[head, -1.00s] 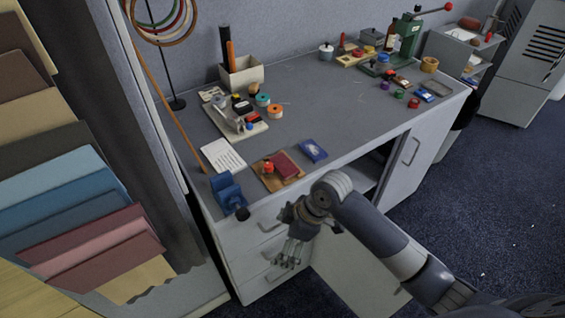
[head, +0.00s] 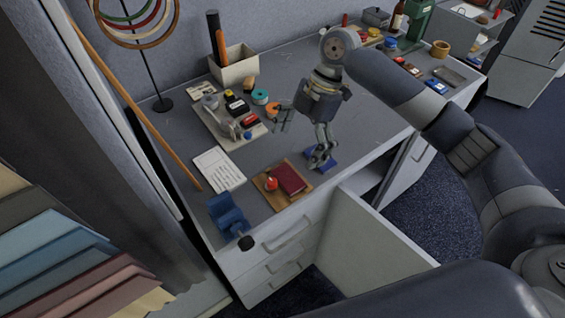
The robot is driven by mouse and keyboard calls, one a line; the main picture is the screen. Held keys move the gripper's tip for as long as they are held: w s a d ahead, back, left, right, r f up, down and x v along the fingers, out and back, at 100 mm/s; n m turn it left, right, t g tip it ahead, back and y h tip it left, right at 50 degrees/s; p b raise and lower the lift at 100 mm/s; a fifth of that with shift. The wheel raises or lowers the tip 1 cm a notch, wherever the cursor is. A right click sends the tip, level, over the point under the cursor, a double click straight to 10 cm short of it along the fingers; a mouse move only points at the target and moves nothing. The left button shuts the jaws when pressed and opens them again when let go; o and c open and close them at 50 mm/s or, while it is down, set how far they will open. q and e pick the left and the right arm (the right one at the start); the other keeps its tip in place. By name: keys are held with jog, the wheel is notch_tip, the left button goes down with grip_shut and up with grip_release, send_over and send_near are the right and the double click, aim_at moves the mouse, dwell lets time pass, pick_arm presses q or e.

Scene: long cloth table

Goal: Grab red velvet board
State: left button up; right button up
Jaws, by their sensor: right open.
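A dark red flat pad (head: 289,178) lies on a brown wooden board (head: 296,198) near the front edge of the grey desk, beside a small red-and-orange object (head: 270,184). It looks like the red velvet board. My right gripper (head: 303,138) is open and empty, pointing down over the desk, behind and to the right of the pad and apart from it. Its lower finger partly hides a blue flat item (head: 318,160). My left gripper is not in view.
A blue clamp-like tool (head: 228,215) and a white paper (head: 219,170) are left of the board. A tray of small items (head: 212,125) and a pen box (head: 236,68) stand behind. A cabinet door (head: 365,240) hangs open below the desk. Coloured sample boards (head: 60,250) are at left.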

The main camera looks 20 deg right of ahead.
aim_at(284, 180)
jog(key=x, duration=0.4)
jog(key=shift+s+a+f+p, duration=0.1)
jog(key=shift+s+f+p, duration=0.1)
jog(key=shift+s+p, duration=0.15)
jog(key=shift+f, duration=0.35)
jog(key=f, duration=0.3)
jog(key=a+f+p, duration=0.1)
jog(key=shift+w+f, duration=0.3)
jog(key=shift+f, duration=0.1)
jog(key=shift+c, duration=0.5)
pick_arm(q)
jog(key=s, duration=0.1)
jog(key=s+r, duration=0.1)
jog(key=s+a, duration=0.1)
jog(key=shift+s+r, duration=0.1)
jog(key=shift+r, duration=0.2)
pick_arm(e)
jog(key=c, duration=1)
